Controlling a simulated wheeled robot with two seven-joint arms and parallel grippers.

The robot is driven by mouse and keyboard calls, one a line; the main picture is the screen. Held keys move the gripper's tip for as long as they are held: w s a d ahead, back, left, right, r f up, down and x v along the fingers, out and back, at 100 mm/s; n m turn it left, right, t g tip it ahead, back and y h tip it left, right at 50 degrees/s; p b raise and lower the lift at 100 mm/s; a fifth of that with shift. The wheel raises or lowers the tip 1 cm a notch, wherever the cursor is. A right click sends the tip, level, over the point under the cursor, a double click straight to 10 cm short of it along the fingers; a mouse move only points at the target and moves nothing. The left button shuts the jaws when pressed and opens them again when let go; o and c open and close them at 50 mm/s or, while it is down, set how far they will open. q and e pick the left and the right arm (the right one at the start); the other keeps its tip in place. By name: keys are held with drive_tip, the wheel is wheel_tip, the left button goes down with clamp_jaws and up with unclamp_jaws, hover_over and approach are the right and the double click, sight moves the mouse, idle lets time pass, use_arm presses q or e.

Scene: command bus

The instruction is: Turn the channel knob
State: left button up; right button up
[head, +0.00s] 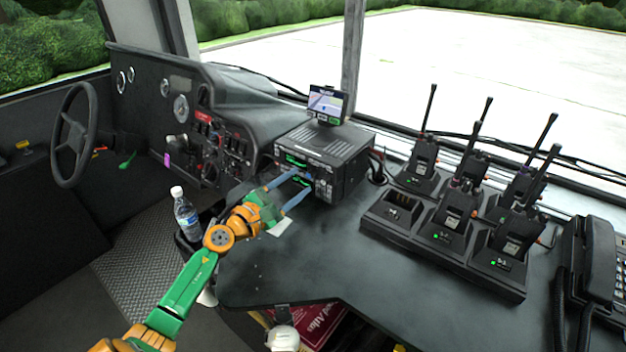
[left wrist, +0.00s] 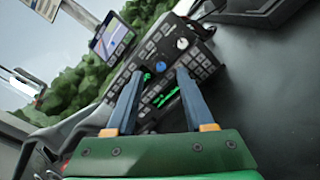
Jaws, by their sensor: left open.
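The radio unit (head: 345,150) is a black box on the dash counter, its front full of buttons and lit green displays. In the left wrist view its panel (left wrist: 150,50) appears tilted. A pale round knob (left wrist: 182,43) lies just beyond my right-hand fingertip there, and a small bluish knob (left wrist: 160,67) shows between the fingertips. I cannot read which is the channel knob. My left gripper (head: 305,180) is open, its two blue fingers pointing at the radio front; the left wrist view shows the fingers (left wrist: 160,73) apart with nothing held. Contact with the panel cannot be told.
A small navigation screen (head: 326,103) stands on the radio. Handheld radios in a charger (head: 440,250) stand to the right, with a telephone (head: 592,265) beyond. A water bottle (head: 186,215) stands left of my arm. The counter's front middle (head: 330,265) is clear.

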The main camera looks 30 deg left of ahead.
sight(308, 176)
use_arm(q)
drive_tip(key=shift+w+d, duration=0.15)
drive_tip(key=shift+w, duration=0.6)
drive_tip(key=shift+w+d, duration=0.1)
drive_tip(key=shift+w, duration=0.65)
clamp_jaws()
